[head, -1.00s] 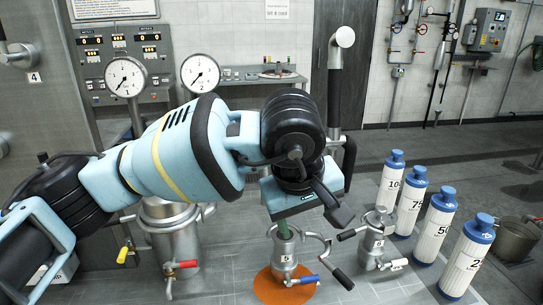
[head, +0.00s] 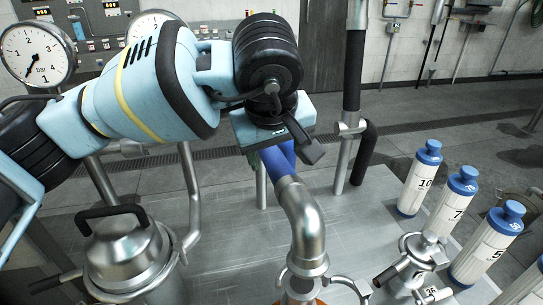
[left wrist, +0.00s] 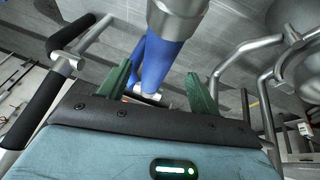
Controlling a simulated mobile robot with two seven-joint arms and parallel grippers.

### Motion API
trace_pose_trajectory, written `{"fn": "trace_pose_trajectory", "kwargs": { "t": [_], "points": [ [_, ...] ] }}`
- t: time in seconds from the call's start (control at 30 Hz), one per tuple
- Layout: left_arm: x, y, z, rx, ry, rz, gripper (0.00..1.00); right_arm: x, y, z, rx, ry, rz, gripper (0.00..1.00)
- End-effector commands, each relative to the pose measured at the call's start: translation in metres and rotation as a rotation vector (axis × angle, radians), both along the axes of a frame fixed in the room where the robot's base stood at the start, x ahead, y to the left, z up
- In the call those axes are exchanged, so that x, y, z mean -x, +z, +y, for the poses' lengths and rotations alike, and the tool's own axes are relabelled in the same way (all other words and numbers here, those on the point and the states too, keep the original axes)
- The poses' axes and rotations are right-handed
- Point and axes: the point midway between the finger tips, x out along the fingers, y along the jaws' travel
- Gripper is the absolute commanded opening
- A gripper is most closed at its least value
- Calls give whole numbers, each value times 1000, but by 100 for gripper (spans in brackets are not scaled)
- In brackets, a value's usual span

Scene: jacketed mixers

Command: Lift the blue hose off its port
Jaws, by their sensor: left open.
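The blue hose (head: 279,158) comes down from beneath my left gripper (head: 268,160) in the head view and meets a silver metal elbow (head: 305,220). The elbow curves down to a clamped fitting (head: 303,285) at the bottom edge, over a bit of orange. In the left wrist view my left gripper (left wrist: 159,74) is open, its green fingers apart. The blue hose (left wrist: 153,66) shows between them, running up to a shiny metal sleeve (left wrist: 180,16). I cannot tell whether either finger touches the hose. The arm hides the hose's upper part. My right gripper is not in view.
A lidded steel vessel (head: 127,250) with a black handle stands at lower left. White cylinders with blue caps (head: 420,177) line the right. A steel fitting with handles (head: 415,262) is at lower right. A dark upright pipe (head: 353,95) stands behind. The grey deck between is clear.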

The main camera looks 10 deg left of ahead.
Motion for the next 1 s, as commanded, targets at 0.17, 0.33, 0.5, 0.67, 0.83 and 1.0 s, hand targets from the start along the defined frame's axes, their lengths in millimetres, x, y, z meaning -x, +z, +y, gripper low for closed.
{"fn": "trace_pose_trajectory", "kwargs": {
  "t": [0.17,0.33,0.5,0.67,0.83,1.0],
  "points": [
    [0,0,0,1,-1,0,63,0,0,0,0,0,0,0],
    [-2,-5,0,0,0,1,63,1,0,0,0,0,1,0],
    [-10,-24,0,0,0,3,63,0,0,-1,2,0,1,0],
    [-20,-46,0,0,1,2,63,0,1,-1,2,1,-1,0],
    [-28,-63,-1,0,-1,1,63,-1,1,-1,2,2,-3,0],
    [-32,-70,-1,1,-1,0,63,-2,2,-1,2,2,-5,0]
  ]
}}
